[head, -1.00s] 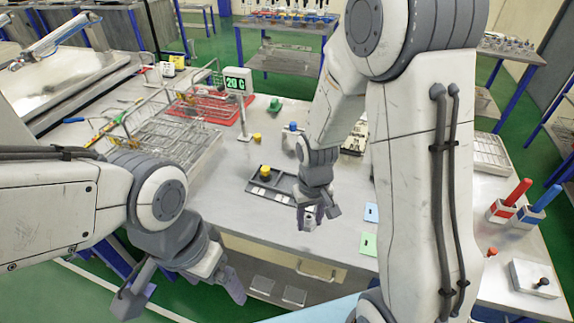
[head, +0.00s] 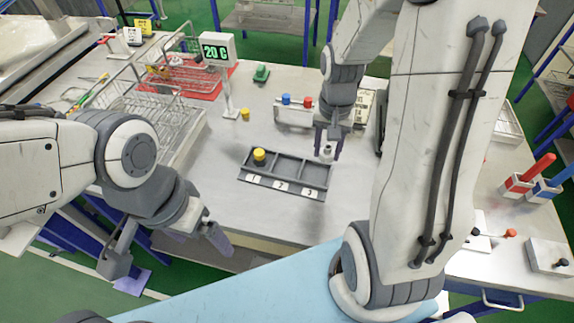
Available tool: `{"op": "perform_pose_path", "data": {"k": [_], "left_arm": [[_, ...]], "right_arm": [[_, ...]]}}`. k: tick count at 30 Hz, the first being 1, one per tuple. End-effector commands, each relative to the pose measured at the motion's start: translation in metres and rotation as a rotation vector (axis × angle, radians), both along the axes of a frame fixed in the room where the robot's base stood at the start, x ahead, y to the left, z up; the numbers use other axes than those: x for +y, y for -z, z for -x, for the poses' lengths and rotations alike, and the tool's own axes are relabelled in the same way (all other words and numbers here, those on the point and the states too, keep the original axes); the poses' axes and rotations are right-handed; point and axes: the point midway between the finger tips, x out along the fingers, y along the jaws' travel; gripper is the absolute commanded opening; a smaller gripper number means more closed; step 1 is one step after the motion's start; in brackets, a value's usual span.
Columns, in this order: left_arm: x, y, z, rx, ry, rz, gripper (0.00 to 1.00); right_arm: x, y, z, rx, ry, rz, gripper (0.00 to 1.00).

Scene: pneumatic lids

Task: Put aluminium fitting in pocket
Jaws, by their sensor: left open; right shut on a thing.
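The grey tray (head: 270,184) lies on the steel table with pockets labelled 1, 2 and 3. A yellow-topped fitting (head: 259,156) stands in pocket 1; pockets 2 and 3 look empty. My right gripper (head: 327,152) points down just beyond the tray's right end. It is shut on a small silvery fitting (head: 327,153), which looks like the aluminium one and is partly hidden by the fingers. I cannot tell its exact height above the table. My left gripper (head: 170,250) is open and empty, at the table's front edge, left of and nearer than the tray.
A white rack (head: 292,115) with blue and red tops stands behind the tray. A small yellow piece (head: 245,114) and a green piece (head: 261,74) lie near the display (head: 216,50) reading 20. Wire baskets (head: 150,125) fill the left. Table in front of the tray is clear.

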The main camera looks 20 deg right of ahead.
Motion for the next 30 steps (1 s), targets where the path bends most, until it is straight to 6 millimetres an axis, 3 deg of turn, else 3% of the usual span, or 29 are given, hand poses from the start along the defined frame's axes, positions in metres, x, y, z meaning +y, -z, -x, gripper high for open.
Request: {"op": "perform_pose_path", "data": {"k": [9,14,30], "left_arm": [[0.0,-0.019,0.0,0.0,-0.001,0.0,0.95],[0.0,-0.025,0.0,0.0,-0.001,0.0,0.95],[0.0,-0.038,0.0,0.0,-0.002,0.0,0.95]], "right_arm": [[0.052,0.04,-0.052,0.006,-0.011,0.0,0.0],[0.069,0.056,-0.071,0.002,-0.01,0.0,0.0],[0.075,0.103,-0.078,0.0,-0.006,0.0,0.0]]}}
